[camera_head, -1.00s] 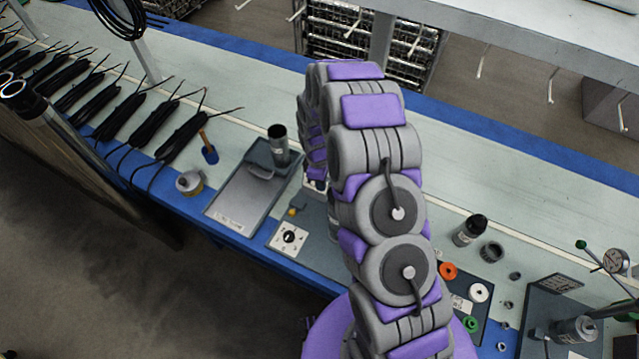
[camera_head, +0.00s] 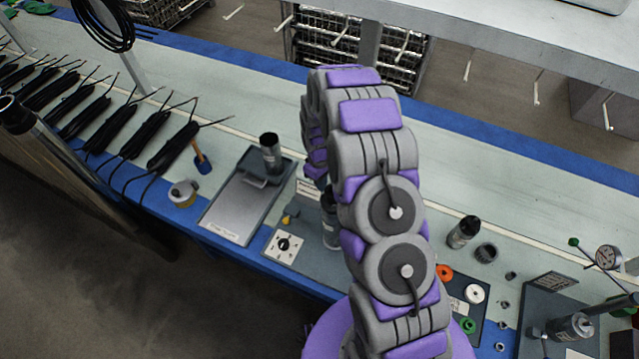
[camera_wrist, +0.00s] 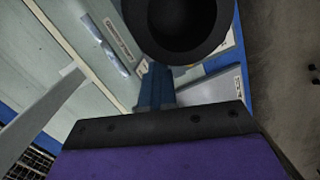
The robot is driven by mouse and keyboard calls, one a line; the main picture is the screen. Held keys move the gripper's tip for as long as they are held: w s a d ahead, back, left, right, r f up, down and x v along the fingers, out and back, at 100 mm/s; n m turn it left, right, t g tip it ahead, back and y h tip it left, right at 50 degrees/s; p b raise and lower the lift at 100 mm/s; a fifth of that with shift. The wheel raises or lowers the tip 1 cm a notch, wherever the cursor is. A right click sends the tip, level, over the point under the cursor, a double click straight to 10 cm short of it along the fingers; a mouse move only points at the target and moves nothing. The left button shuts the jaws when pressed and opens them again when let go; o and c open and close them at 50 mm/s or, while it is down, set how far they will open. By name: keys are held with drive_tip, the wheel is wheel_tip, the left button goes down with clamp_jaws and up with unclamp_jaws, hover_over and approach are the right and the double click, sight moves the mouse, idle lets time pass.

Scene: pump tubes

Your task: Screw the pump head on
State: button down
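In the head view my arm hides my gripper. In the wrist view a blue finger part of my gripper (camera_wrist: 156,88) shows behind a large round black part with a dark hollow opening (camera_wrist: 183,28), cut by the top edge. Whether the gripper holds this part cannot be seen. In the head view a grey cylinder with a dark top (camera_head: 330,222) stands upright on the work mat, partly hidden by my arm. Which part is the pump head cannot be told. A dark cylinder (camera_head: 270,153) stands upright at the grey tray.
The grey tray (camera_head: 225,213) lies left of my arm, with a white square plate (camera_head: 284,246) nearby. A black-topped cylinder (camera_head: 463,232) and dark ring (camera_head: 486,253) are at right, near a fixture (camera_head: 572,327). Black cable bundles (camera_head: 125,138) line the left.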

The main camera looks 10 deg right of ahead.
drive_tip(key=d+m, duration=0.2)
drive_tip(key=m, duration=0.1)
drive_tip(key=shift+w+m, duration=0.2)
drive_tip(key=shift+m, duration=0.1)
drive_tip(key=shift+s+d+m, duration=0.1)
drive_tip(key=shift+d+m, duration=0.35)
drive_tip(key=shift+m, duration=0.4)
drive_tip(key=shift+d+m, duration=0.45)
drive_tip(key=shift+m, duration=0.4)
drive_tip(key=d+m, duration=0.1)
drive_tip(key=m, duration=0.2)
drive_tip(key=shift+s+d+r+t, duration=0.15)
drive_tip(key=shift+s+d+t, duration=0.15)
drive_tip(key=shift+s+d, duration=0.1)
